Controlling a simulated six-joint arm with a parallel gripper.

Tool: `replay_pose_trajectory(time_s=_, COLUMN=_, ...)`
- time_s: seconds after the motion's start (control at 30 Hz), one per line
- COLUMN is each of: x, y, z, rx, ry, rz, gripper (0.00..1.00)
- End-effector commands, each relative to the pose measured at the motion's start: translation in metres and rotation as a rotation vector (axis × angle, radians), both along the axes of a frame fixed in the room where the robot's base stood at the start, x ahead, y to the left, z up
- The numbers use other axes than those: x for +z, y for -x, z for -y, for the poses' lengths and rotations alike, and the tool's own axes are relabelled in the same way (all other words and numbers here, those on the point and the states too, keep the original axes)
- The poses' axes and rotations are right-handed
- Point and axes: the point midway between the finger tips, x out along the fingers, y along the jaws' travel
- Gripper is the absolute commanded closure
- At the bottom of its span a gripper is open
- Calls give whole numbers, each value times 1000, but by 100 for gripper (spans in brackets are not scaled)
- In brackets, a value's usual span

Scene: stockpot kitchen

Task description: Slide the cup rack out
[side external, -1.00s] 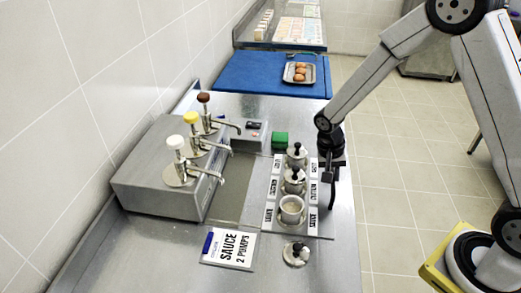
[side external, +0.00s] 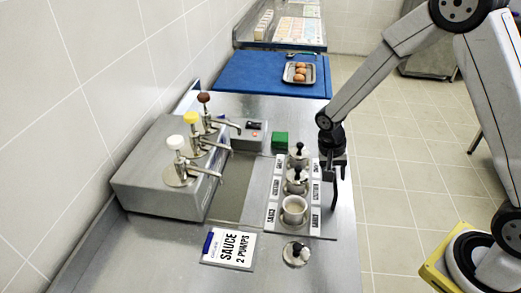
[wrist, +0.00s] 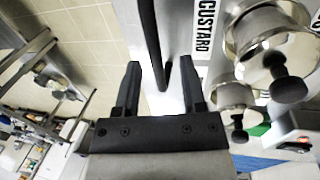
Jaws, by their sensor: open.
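The cup rack (side external: 273,219) is a metal plate with printed labels on the steel counter. It carries three metal cups in a row; the near cup (side external: 294,210) is uncovered and the other two have black-knobbed lids. A dark bar handle (side external: 334,196) runs along its right side. My gripper (side external: 335,178) is at this handle, by the counter's right edge. In the wrist view the handle (wrist: 151,40) passes between the two open fingers (wrist: 162,85). I cannot tell whether a finger touches it.
A loose lid (side external: 296,254) and a sauce card (side external: 229,248) lie in front of the rack. A pump dispenser (side external: 150,190) stands left, a green block (side external: 280,140) and a small switch box (side external: 249,135) behind.

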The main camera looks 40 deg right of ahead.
Motion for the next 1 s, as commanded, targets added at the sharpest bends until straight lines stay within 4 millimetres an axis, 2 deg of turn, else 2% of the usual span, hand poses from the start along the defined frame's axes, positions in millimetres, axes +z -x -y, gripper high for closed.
replay_pose_trajectory(time_s=0.6, x=64, y=-10, z=-9, rx=1, ry=1, rz=2, gripper=47)
replay_pose_trajectory(time_s=0.8, x=73, y=-10, z=-11, rx=1, ry=-1, rz=1, gripper=47)
replay_pose_trajectory(time_s=1.0, x=73, y=-10, z=-11, rx=0, ry=0, rz=0, gripper=47)
